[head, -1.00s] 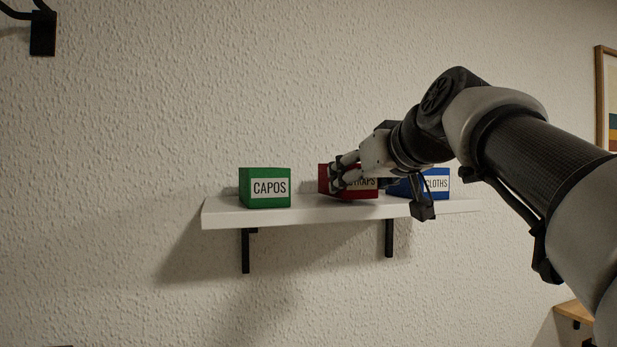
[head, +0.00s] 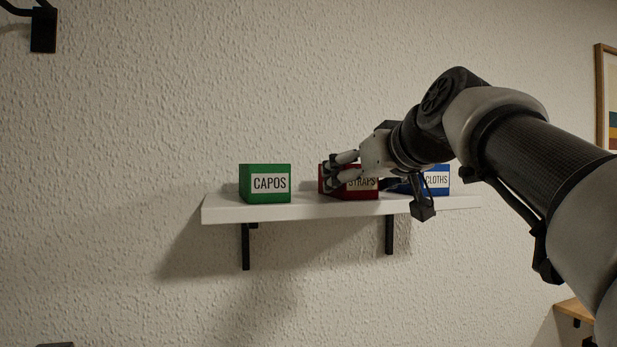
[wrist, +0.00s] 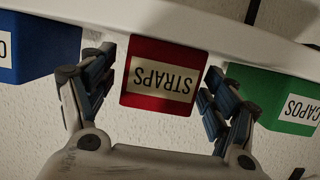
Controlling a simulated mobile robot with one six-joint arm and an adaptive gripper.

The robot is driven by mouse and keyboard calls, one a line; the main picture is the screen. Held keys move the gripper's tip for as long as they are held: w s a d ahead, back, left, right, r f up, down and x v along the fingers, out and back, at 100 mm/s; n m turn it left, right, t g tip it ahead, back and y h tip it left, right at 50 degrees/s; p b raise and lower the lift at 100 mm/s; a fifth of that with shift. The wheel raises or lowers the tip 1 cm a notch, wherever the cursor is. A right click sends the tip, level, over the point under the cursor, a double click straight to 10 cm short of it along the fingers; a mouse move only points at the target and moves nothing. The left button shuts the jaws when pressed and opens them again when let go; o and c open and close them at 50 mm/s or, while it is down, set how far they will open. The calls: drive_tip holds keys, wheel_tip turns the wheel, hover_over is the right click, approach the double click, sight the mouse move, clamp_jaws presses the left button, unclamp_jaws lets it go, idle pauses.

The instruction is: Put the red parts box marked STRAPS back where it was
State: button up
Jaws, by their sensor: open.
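The red box marked STRAPS (head: 363,190) sits on the white wall shelf (head: 300,209), between a green box and a blue box. In the wrist view the red box (wrist: 163,78) appears upside down, with its label facing me. My gripper (head: 338,174) is in front of the red box and hides part of its face and label. In the wrist view my gripper (wrist: 158,92) is open, with one finger on each side of the red box and a visible gap at each side.
The green CAPOS box (head: 265,183) stands left on the shelf. The blue CLOTHS box (head: 437,180) stands right, partly behind my arm. Shelf brackets (head: 245,247) are below. Bare shelf lies between the green and red boxes. A picture frame (head: 605,100) hangs at far right.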

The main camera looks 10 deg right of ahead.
drive_tip(key=v, duration=1.2)
drive_tip(key=s+a+f+g+h+b, duration=0.1)
drive_tip(key=s+f+g+b, duration=0.2)
drive_tip(key=f, duration=2.2)
drive_tip(key=s+a+f+m+g+h+b, duration=0.1)
drive_tip(key=s+f+g+b, duration=0.2)
drive_tip(key=s+f+b, duration=0.8)
drive_tip(key=s+a+f+m+g+b, duration=0.1)
drive_tip(key=s+f+g+b, duration=0.2)
drive_tip(key=f, duration=3.6)
drive_tip(key=s+b, duration=0.4)
drive_tip(key=b, duration=0.7)
drive_tip(key=shift+s+g+h+b, duration=0.3)
drive_tip(key=shift+s+h+b, duration=0.05)
drive_tip(key=shift+h, duration=0.05)
